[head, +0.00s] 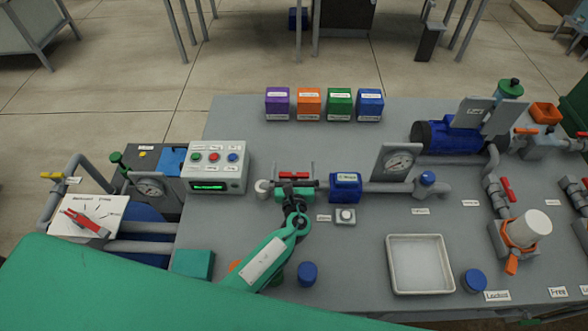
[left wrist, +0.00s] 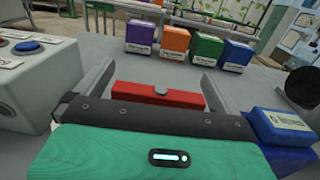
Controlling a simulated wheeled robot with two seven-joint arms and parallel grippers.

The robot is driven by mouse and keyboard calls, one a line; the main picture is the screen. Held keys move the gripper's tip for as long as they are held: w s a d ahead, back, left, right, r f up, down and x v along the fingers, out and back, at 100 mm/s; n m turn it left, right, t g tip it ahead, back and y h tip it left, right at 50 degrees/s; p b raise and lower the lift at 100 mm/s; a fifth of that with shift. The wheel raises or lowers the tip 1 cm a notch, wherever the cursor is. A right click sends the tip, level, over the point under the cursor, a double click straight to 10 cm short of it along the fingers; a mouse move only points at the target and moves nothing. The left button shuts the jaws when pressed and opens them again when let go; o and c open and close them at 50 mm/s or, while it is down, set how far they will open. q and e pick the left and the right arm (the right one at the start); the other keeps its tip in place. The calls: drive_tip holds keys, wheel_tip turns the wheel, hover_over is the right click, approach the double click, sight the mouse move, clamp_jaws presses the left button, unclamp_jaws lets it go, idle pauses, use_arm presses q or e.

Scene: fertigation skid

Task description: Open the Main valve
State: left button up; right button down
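A red valve handle (head: 294,175) sits on the grey pipe in the middle of the bench, just right of the control box. It lies crosswise in the left wrist view (left wrist: 160,95). I cannot read a label that names it the Main valve. My left gripper (head: 294,180) reaches over this handle. In the left wrist view its two grey fingers (left wrist: 155,84) stand apart, one at each end of the handle, with small gaps seen on both sides. The valve body is mostly hidden by the gripper. My right gripper is not in view.
A control box (head: 215,167) with coloured buttons stands close left. A blue meter (head: 345,187) and a gauge (head: 398,162) are to the right. A white tray (head: 420,264) and a blue cap (head: 307,273) lie in front. Several coloured boxes (head: 309,103) stand behind.

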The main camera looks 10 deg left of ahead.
use_arm(q)
drive_tip(key=b+v, duration=0.3)
drive_tip(key=v, duration=1.1)
drive_tip(key=shift+b, duration=0.35)
drive_tip(key=shift+w+r, duration=0.1)
drive_tip(key=shift+r, duration=0.05)
